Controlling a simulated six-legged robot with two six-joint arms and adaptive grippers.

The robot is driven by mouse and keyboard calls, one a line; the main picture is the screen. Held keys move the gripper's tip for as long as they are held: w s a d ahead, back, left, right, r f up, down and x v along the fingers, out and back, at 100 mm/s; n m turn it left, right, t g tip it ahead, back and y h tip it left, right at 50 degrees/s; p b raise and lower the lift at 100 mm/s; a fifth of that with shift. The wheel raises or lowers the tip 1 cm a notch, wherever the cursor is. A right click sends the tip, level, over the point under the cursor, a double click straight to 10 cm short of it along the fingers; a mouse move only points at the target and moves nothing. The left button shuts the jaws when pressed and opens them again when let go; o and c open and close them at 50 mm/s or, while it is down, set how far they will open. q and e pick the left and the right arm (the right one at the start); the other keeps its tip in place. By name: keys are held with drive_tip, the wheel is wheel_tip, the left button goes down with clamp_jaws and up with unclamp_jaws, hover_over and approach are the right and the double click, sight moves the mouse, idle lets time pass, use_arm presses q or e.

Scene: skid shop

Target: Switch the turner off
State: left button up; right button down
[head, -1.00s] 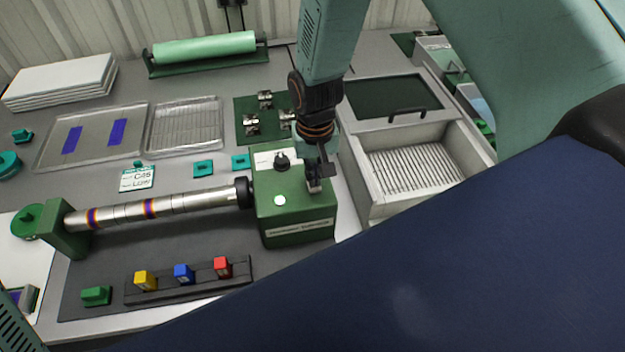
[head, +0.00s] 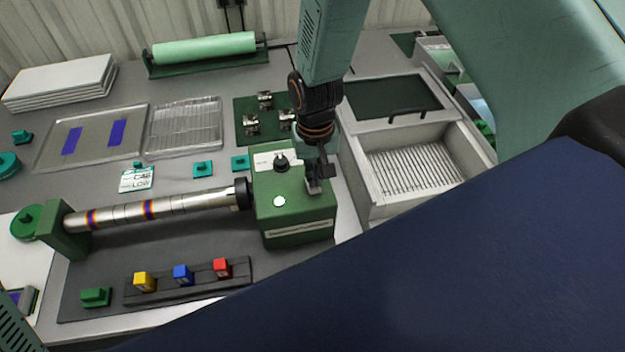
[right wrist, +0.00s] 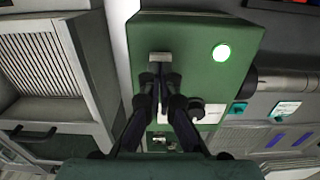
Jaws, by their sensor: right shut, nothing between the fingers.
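The turner is a green box (head: 295,224) with a steel tube (head: 165,208) running left from its chuck to a green end support. On its top are a black knob (head: 281,162), a bright white round lamp (head: 279,201) and a small grey switch (right wrist: 160,57). The lamp also shows bright in the right wrist view (right wrist: 221,53). My right gripper (head: 316,178) is shut and empty, with its fingertips at the switch in the right wrist view (right wrist: 158,70). They look touching or nearly so; the switch's tilt is hard to tell. My left gripper is not in view.
A grey open bin (head: 372,200) with a slatted floor stands close right of the turner. A black rack (head: 215,281) with yellow, blue and red blocks lies in front. Trays (head: 100,158) and a green plate with metal clips (head: 242,104) lie behind.

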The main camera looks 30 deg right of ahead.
sight(314, 189)
drive_tip(key=shift+f, duration=0.15)
drive_tip(key=shift+f+b, duration=0.65)
drive_tip(key=shift+f, duration=0.25)
idle(0.7)
drive_tip(key=shift+r, duration=0.1)
wheel_tip(314, 189, up, 7)
drive_tip(key=p, duration=0.6)
drive_tip(key=shift+p, duration=0.35)
drive_tip(key=shift+s, duration=0.1)
